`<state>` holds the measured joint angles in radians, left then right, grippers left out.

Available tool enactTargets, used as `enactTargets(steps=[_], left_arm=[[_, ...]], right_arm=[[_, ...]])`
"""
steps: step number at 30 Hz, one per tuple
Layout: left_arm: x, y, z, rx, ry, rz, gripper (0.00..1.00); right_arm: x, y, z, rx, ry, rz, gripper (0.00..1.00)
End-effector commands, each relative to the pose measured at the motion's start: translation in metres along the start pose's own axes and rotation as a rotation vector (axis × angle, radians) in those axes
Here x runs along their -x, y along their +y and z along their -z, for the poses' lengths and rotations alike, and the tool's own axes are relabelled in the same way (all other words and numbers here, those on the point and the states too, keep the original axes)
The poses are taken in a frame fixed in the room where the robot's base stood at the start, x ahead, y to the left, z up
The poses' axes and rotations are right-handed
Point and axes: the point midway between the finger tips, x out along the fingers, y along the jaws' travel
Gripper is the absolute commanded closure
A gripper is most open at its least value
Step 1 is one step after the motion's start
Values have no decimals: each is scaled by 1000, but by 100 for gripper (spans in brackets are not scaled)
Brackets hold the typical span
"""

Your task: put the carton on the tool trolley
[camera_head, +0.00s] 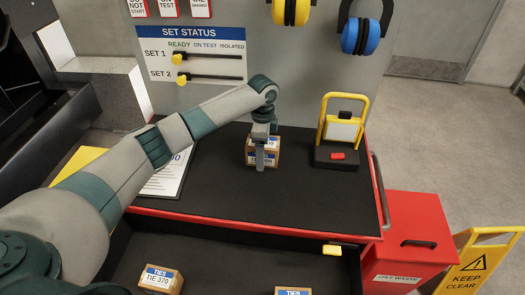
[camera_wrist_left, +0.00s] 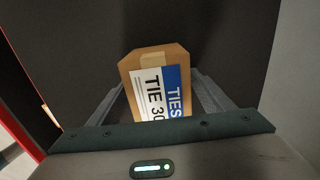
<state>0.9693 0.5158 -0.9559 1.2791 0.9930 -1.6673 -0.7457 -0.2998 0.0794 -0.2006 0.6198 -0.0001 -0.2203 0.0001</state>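The carton (camera_head: 272,152) is a small brown box with a white and blue label, on or just over the black top of the red tool trolley (camera_head: 300,196). I cannot tell whether its base touches. My left gripper (camera_head: 261,160) points down over it, one finger across its front face. In the left wrist view the carton (camera_wrist_left: 155,85) sits between the two fingers, whose tips meet its sides; its label reads "TIES" and "TIE 30", the rest hidden. My right gripper is not in view.
A yellow-handled device (camera_head: 340,135) stands on the trolley's right, a printed sheet (camera_head: 168,178) lies left. Below the front edge, a TIE 370 carton (camera_head: 160,280) and another carton (camera_head: 292,291) show. A red oily-waste bin (camera_head: 408,235) and yellow sign (camera_head: 480,262) stand right.

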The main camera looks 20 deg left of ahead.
Motion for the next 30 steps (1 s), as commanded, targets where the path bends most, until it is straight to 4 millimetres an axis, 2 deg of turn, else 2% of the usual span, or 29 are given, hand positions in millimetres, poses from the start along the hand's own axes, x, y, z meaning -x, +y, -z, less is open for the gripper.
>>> enactTargets(steps=[8, 14, 20, 30], left_arm=[[1, 0, 0, 0, 0, 1, 27], [12, -1, 0, 0, 1, 3, 27], [38, -1, 0, 0, 2, 4, 27], [97, -1, 0, 1, 1, 3, 27]], right_arm=[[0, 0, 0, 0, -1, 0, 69], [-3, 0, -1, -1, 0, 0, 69], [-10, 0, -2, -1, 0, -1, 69], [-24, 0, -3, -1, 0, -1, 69]])
